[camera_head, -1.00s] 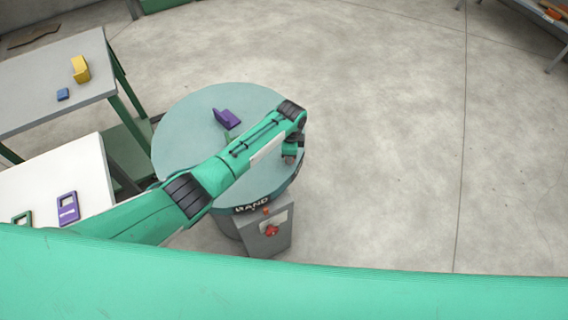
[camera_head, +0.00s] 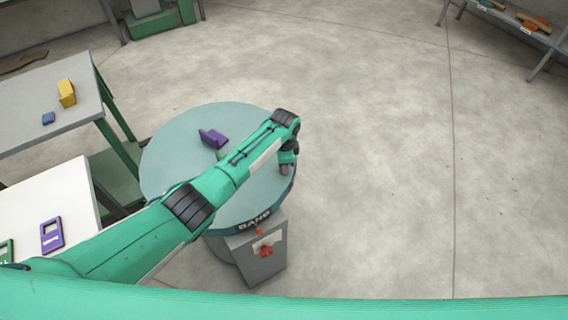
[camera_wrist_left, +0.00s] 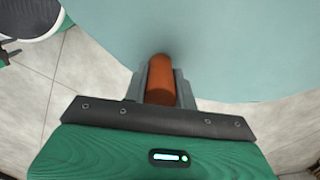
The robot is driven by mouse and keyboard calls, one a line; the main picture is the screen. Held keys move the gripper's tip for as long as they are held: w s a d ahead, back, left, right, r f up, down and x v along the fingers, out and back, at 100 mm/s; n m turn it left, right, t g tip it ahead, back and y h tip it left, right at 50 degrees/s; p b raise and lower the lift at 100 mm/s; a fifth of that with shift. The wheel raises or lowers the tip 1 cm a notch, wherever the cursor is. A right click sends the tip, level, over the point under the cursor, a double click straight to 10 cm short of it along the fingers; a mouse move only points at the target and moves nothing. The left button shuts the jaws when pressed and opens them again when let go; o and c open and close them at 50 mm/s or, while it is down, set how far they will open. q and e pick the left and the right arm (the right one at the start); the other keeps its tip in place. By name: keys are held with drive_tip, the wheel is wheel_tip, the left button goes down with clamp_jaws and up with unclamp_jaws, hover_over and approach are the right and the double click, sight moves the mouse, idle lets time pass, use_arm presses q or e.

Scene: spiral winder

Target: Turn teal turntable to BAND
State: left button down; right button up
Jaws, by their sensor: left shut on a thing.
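The teal turntable (camera_head: 170,150) is a round disc on a grey pedestal. Its rim label BAND (camera_head: 254,220) faces front, just above and slightly left of a small orange marker (camera_head: 259,231) on the pedestal. My left gripper (camera_head: 286,168) is at the turntable's right edge. In the left wrist view, my left gripper (camera_wrist_left: 160,90) is shut on an orange-brown upright peg (camera_wrist_left: 161,78) at the disc's edge. A purple bracket-like piece (camera_head: 213,138) sits on the disc, partly behind my arm. My right gripper is not in view.
A red knob (camera_head: 265,251) is on the pedestal front. At left, a white table (camera_head: 40,195) holds a purple frame (camera_head: 51,235), and a grey table (camera_head: 30,100) holds yellow and blue pieces. A shelf (camera_head: 510,20) stands at far right. The floor on the right is clear.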

use_arm(q)
drive_tip(key=c, duration=1.3)
unclamp_jaws()
drive_tip(key=shift+w+r, duration=0.2)
drive_tip(key=shift+w, duration=0.05)
drive_tip(key=shift+c, duration=0.2)
drive_tip(key=shift+o, duration=1.1)
drive_tip(key=shift+d+f, duration=0.1)
drive_tip(key=shift+f, duration=0.1)
wheel_tip(320, 180, up, 14)
drive_tip(key=shift+b, duration=0.4)
drive_tip(key=shift+f, duration=0.15)
